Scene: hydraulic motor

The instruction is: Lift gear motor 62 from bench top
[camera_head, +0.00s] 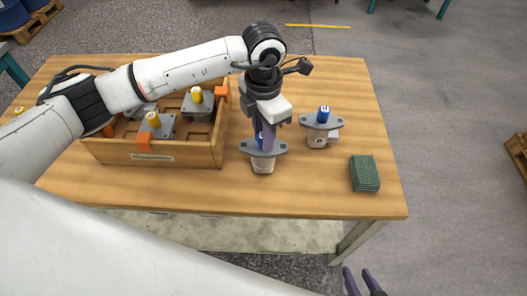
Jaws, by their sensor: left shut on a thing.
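Two gear motors with grey flanges and blue shafts are on the wooden bench top (310,190). My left gripper (264,138) points down over the nearer gear motor (263,162) and is shut on its blue shaft. That motor is upright; I cannot tell whether its base touches the bench. The other gear motor (319,139) stands upright to the right, apart from the gripper. Their number labels are too small to read surely. My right gripper (362,283) shows only its purple fingers at the bottom edge, spread apart and empty, in front of the bench.
A wooden crate (185,155) on the left holds several grey motors with yellow shafts and has orange corner pieces. My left arm passes above it. A stack of green pads (365,173) lies at the bench's right side. Bench space between the pads and the held motor is clear.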

